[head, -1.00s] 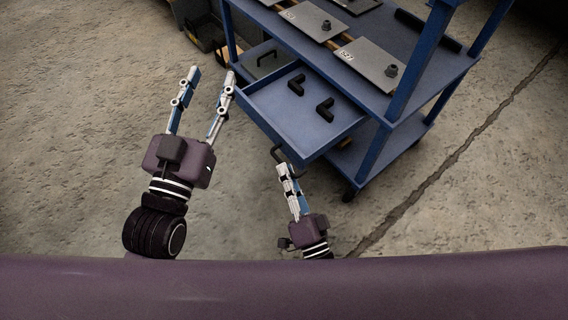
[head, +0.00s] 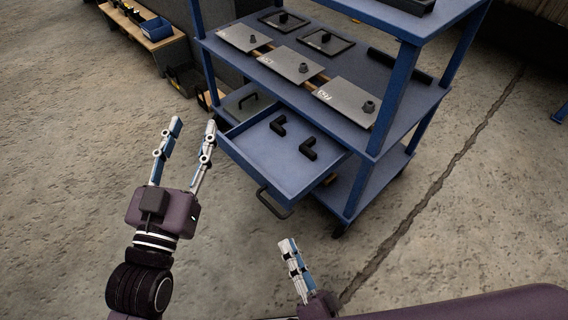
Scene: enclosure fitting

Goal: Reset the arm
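My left gripper (head: 194,127) is in the left part of the head view, over bare floor left of the cart. Its two fingers stand apart and nothing is between them. My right gripper (head: 288,242) is at the bottom middle, below the open drawer (head: 262,162) and apart from the drawer's black handle (head: 273,205). Its fingers look close together, seen nearly edge-on, and I see nothing held. Most of my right arm is hidden below the picture edge.
A blue cart (head: 375,145) stands right of centre. Its drawer is pulled out and holds two black elbow pieces (head: 308,149). Several grey plates with knobs (head: 346,100) lie on the shelf above. A wooden bench (head: 150,40) with a blue bin is at the upper left. The floor at left is clear.

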